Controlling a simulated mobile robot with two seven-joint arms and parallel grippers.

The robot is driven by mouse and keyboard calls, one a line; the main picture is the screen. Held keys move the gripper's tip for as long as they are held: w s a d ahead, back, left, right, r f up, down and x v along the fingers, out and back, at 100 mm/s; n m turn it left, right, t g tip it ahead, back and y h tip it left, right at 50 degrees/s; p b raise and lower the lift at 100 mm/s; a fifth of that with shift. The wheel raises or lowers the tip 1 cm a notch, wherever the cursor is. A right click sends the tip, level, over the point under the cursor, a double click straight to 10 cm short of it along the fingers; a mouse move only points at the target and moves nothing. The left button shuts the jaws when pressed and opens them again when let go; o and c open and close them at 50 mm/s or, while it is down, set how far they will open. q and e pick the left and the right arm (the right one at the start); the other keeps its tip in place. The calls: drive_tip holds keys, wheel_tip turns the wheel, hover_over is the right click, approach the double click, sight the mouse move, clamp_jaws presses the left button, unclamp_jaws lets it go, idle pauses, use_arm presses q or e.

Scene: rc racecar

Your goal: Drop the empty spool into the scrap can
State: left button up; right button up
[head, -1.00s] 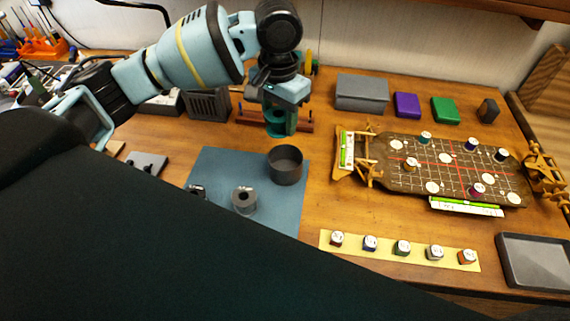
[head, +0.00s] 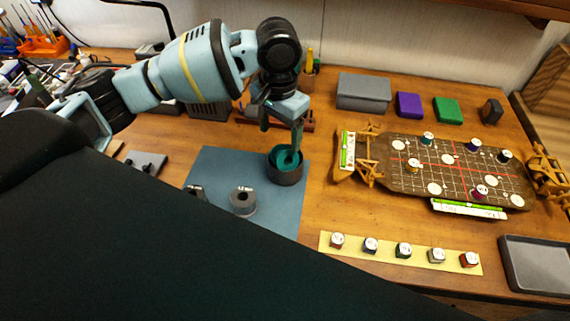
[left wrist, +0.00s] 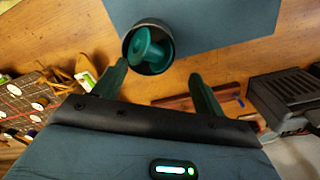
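The teal-green spool (head: 288,158) sits tilted inside the dark round scrap can (head: 285,177) on the blue mat. The left wrist view shows the spool (left wrist: 150,47) within the rim of the can (left wrist: 129,41). My left gripper (head: 282,133) is just above the can. In the left wrist view its two green fingers (left wrist: 160,82) are spread wide with nothing between them. My right gripper is not in view.
A grey ring-shaped part (head: 243,201) stands on the blue mat (head: 225,165) near the can. To the right are a brown board (head: 400,175) with small round pieces, a yellow strip (head: 385,252) with several blocks, and a grey tray (head: 540,262).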

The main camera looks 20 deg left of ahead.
use_arm(q)
wheel_tip(320, 180, up, 8)
idle(0.7)
drive_tip(key=shift+f, duration=0.15)
idle(0.4)
